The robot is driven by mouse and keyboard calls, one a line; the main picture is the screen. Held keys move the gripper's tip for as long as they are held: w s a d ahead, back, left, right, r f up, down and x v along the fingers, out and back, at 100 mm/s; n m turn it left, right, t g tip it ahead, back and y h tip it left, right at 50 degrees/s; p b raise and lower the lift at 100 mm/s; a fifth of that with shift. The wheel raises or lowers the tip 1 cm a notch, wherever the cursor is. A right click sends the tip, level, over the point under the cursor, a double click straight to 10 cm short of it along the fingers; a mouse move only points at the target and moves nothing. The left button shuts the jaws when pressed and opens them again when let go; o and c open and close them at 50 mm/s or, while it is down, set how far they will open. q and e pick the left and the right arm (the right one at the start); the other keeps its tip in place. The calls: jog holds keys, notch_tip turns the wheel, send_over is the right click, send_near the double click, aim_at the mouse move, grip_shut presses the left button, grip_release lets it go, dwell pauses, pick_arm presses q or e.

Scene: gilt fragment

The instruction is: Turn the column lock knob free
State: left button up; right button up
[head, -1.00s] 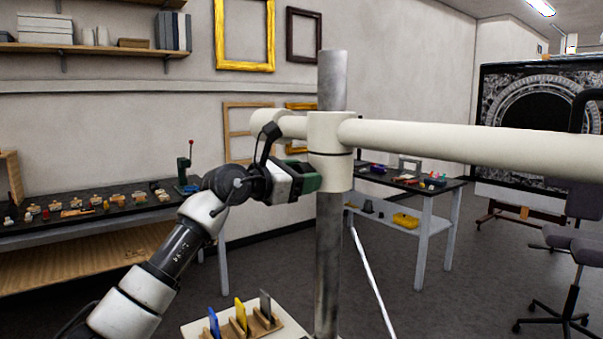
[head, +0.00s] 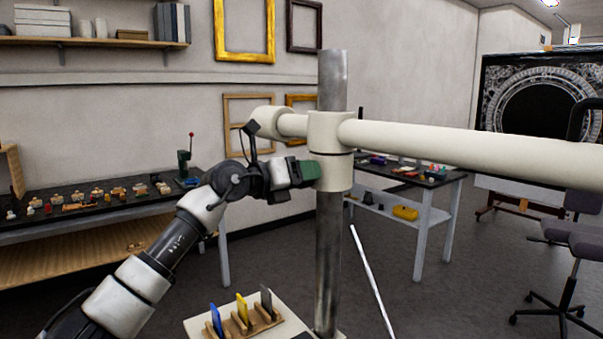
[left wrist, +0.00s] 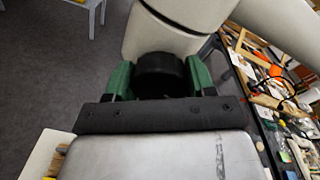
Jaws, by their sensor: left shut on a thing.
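My left gripper (head: 310,170) is at the left side of the cream collar (head: 331,130) on the steel column (head: 328,260). In the left wrist view, its green fingers (left wrist: 160,78) stand on both sides of the black lock knob (left wrist: 162,70) and are shut on it. The knob sits against the cream collar (left wrist: 165,40). In the head view the knob is hidden by the fingers. My right gripper is not in view.
A long cream crossbar (head: 480,145) runs right from the collar. A small wooden rack (head: 252,322) with coloured plates stands by the column foot. A workbench (head: 60,220) is at left, a second table (head: 425,187) behind, and a chair (head: 570,240) at right.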

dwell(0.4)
pick_arm(q)
jog(key=o, duration=0.9)
jog(key=shift+s+a, duration=0.1)
jog(key=shift+a, duration=0.1)
jog(key=b+v, duration=0.3)
jog(key=v, duration=0.7)
jog(key=shift+s+a+r+b, duration=0.1)
jog(key=shift+s+a+b, duration=0.05)
jog(key=shift+b, duration=0.25)
